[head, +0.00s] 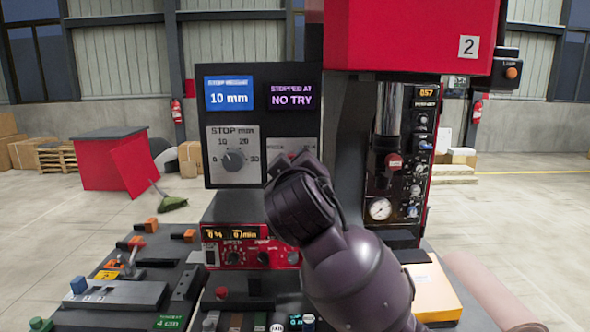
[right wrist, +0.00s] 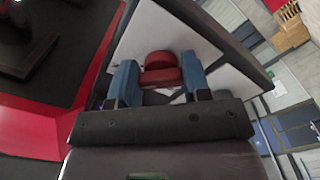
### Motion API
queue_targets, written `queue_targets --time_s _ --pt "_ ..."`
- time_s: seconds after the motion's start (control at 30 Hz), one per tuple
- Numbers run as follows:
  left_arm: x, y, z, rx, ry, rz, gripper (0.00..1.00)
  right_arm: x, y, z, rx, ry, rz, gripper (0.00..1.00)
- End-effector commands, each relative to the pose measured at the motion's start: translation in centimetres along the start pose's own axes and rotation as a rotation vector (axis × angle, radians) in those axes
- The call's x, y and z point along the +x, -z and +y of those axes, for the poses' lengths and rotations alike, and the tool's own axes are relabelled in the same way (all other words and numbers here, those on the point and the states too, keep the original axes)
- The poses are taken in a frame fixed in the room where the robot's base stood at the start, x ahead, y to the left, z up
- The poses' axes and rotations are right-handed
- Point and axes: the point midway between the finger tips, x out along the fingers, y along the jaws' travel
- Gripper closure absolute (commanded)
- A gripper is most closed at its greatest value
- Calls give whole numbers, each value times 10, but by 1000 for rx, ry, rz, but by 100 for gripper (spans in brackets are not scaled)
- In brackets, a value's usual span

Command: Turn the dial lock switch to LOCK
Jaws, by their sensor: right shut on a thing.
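The red knob (right wrist: 160,60) of the lock switch stands on a pale plate (right wrist: 212,57) in the right wrist view. My right gripper (right wrist: 160,78) has its two blue fingers on either side of the knob and is shut on it. In the head view, the switch plate (head: 277,147) is right of the STOP mm dial (head: 233,160). My right wrist and forearm cover most of that plate, so the knob's pointing direction and most of its lettering are hidden. My left gripper is not in view.
Above the plates, a blue screen (head: 229,94) reads 10 mm and a dark one (head: 293,95) reads NO TRY. A red control box (head: 250,246) sits below. A column with gauges (head: 380,208) is close to the right of my arm. Switches and blocks fill the front left.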

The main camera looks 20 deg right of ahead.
Motion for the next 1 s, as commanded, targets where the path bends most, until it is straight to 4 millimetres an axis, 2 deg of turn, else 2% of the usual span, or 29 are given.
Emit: queue_targets --time_s 0.03,0.17,0.43,0.57,0.67,1.0 --pt "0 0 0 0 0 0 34 0 0 -1 1 3 0 51" --pt "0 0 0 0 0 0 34 0 0 -1 1 2 0 31" --pt "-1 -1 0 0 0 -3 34 0 0 0 0 1 0 30" --pt "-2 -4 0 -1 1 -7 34 -7 0 0 2 1 2 30" --pt "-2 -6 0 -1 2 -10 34 -20 0 -1 2 2 3 30" --pt "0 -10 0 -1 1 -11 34 -80 0 -1 3 4 2 30"
